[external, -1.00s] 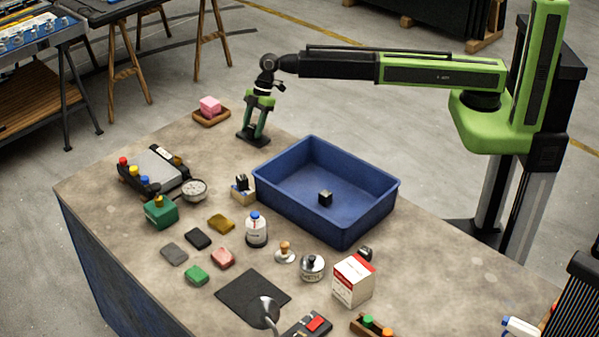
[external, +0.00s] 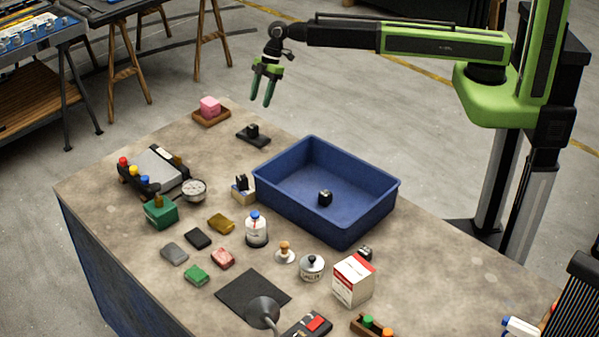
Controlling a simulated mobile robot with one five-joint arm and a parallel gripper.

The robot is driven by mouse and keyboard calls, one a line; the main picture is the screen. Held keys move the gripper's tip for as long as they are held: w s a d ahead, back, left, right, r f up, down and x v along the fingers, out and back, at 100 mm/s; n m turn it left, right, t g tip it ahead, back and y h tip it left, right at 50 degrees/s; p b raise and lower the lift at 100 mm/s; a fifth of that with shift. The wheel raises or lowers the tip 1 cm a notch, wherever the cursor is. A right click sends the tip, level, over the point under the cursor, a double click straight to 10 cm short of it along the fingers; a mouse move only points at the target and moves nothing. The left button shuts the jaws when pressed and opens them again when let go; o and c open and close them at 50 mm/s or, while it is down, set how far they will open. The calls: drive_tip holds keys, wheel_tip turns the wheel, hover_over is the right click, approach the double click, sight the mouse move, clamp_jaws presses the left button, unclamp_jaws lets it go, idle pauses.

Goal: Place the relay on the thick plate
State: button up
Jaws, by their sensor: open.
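A small black block, which looks like the relay (external: 252,129), stands on a dark flat plate (external: 262,141), which looks like the thick plate, near the table's far edge. The block rests around the plate's middle. My gripper (external: 261,103) is open and empty, with its two green fingers pointing down. In the picture it is above the block and apart from it.
The blue bin (external: 376,205) stands right of the plate. A pink block (external: 210,105) in a wooden tray is to its left. Several bottles, tins, coloured blocks and a black mat (external: 240,295) fill the near table. Bare tabletop lies left of the plate.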

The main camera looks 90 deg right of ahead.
drive_tip(key=s+a+f+m+g+h, duration=0.1)
drive_tip(key=s+m, duration=0.8)
drive_tip(key=s, duration=1.7)
drive_tip(key=shift+s+a+f+g+h, duration=0.15)
drive_tip(key=shift+s+a+g+h, duration=0.15)
drive_tip(key=shift+a+g+h, duration=0.6)
drive_tip(key=shift+d, duration=0.2)
wheel_tip(320, 180, down, 7)
drive_tip(key=b, duration=0.7)
